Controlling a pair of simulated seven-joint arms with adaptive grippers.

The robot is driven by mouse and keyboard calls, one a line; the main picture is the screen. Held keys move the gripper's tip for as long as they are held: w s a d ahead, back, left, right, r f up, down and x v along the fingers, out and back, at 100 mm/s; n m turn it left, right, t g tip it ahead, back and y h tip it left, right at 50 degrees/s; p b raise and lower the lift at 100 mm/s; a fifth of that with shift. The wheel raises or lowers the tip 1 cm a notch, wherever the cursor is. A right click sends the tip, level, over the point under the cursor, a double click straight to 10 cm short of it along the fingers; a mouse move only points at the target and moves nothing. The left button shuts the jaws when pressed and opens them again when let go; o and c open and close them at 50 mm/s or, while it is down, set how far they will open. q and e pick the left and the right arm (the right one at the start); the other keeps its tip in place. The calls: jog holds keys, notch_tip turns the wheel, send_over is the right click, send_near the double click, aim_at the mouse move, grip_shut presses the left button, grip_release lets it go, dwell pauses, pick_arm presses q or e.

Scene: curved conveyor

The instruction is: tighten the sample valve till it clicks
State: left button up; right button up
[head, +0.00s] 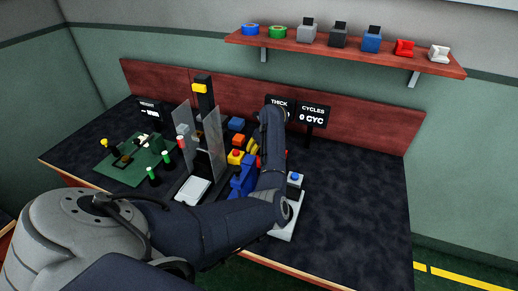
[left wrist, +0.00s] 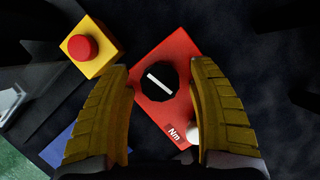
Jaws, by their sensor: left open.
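The sample valve appears to be the red block (left wrist: 150,115) with a round black knob (left wrist: 157,77) in the left wrist view. A white line crosses the knob diagonally and the block carries an "Nm" label. My left gripper (left wrist: 160,68) is open, its two yellow ribbed fingers on either side of the knob with gaps between. I cannot tell how high the fingertips are above it. In the head view my left gripper (head: 253,147) is partly visible beside my arm, which hides most of the red block. My right gripper is not in view.
A yellow box with a red button (left wrist: 82,47) stands close left of the red block. A clear panel (head: 210,135), a green board (head: 130,160) and a blue-button box (head: 294,180) are on the bench. The bench's right side (head: 360,190) is clear.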

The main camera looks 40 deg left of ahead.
pick_arm(q)
jog(key=v, duration=1.1)
jog(key=shift+r, duration=0.35)
jog(key=w+v, duration=0.1)
jog(key=v, duration=0.5)
jog(key=x, duration=1.1)
jog(key=s+x, duration=0.1)
jog(key=x, duration=0.5)
jog(key=shift+f, duration=0.3)
grip_shut()
